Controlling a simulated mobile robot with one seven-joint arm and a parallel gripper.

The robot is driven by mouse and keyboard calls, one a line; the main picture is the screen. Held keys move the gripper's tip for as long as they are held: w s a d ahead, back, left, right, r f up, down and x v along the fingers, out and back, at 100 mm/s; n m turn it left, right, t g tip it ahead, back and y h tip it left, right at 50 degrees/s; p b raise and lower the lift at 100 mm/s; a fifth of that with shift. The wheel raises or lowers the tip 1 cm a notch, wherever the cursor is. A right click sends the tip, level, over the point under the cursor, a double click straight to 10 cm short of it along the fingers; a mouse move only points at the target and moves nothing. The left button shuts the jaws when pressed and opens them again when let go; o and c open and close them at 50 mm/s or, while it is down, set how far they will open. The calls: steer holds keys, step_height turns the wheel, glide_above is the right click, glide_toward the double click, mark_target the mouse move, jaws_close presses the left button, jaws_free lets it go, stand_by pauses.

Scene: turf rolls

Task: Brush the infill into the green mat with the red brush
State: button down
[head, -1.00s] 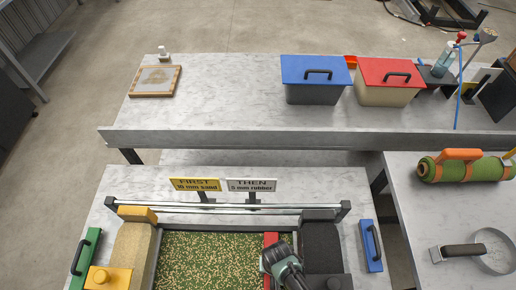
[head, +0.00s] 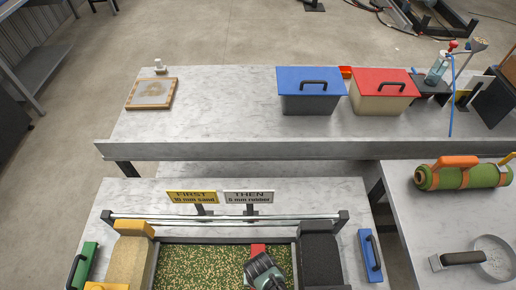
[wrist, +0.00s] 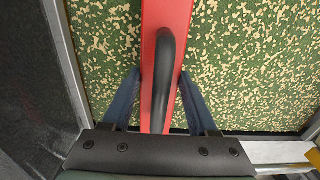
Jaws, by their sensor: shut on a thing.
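The green mat (head: 200,268) lies in a grey frame on the near table, speckled all over with tan grains of infill; it also shows in the wrist view (wrist: 245,70). The red brush (head: 258,249) lies across the mat, its far end at the frame's far edge. In the wrist view the brush (wrist: 151,30) is a long red bar with a black arched handle (wrist: 167,65). My gripper (wrist: 160,78) has its blue fingers shut on the brush, one on each side. The brush's bristles are hidden. In the head view my gripper (head: 265,272) covers the brush's nearer part.
A tan block (head: 130,260) and a black block (head: 322,258) flank the mat. A metal rail (head: 225,219) runs behind it, with two signs (head: 192,197) (head: 248,197).

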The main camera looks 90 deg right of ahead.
steer(key=shift+w+a, duration=0.1)
steer(key=shift+w, duration=0.75)
steer(key=shift+s+d+p, duration=0.15)
steer(key=shift+s+p, duration=0.1)
steer(key=shift+s, duration=1.4)
steer(key=shift+s+d+p, duration=0.15)
steer(key=shift+s+p, duration=0.05)
steer(key=shift+s, duration=1.45)
